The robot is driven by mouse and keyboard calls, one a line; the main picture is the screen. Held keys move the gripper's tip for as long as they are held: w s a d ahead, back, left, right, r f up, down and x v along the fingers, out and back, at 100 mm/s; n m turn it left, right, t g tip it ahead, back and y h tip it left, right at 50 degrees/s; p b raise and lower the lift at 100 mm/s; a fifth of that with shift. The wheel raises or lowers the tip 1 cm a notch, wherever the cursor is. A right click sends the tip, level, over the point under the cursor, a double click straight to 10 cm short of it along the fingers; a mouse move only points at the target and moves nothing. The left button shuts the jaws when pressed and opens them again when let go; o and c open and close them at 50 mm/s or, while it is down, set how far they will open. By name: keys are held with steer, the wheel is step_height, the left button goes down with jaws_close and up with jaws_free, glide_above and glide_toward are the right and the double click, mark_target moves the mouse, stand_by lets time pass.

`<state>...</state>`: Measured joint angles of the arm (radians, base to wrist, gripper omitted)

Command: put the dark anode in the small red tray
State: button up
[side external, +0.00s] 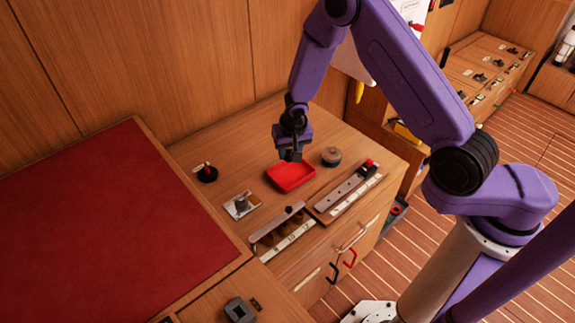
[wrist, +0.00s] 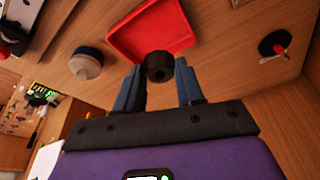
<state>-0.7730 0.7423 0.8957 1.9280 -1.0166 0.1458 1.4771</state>
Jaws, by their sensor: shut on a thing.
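The small red tray (side external: 291,177) sits on the wooden counter, and it also shows at the top of the wrist view (wrist: 150,30). My gripper (side external: 291,154) is above the tray's back part in the side view. In the wrist view its two fingers (wrist: 159,75) are shut on the dark anode (wrist: 159,66), a dark round piece with a hole in its end face. In that view the anode overlaps the tray's near edge. The anode is hard to make out in the side view. I cannot tell its exact height above the tray.
A grey round item (side external: 331,157) stands right of the tray. A black round item with a red handle (side external: 207,173) is at left. A card with a grey piece (side external: 241,205) and two strips (side external: 283,229) (side external: 346,191) lie toward the front. Counter between them is bare.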

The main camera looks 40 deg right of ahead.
steer(key=shift+w+d+f+m, duration=0.15)
steer(key=shift+w+d+f, duration=0.15)
steer(key=shift+d+f, duration=0.2)
steer(key=shift+w+d+f+m, duration=0.15)
steer(key=shift+w+d+f, duration=0.2)
steer(key=shift+f, duration=0.2)
glide_above(290, 174)
steer(key=s, duration=0.1)
steer(key=f, duration=0.4)
steer(key=shift+a, duration=0.25)
steer(key=shift+f, duration=2.05)
steer(key=shift+f, duration=0.1)
steer(key=o, duration=1.1)
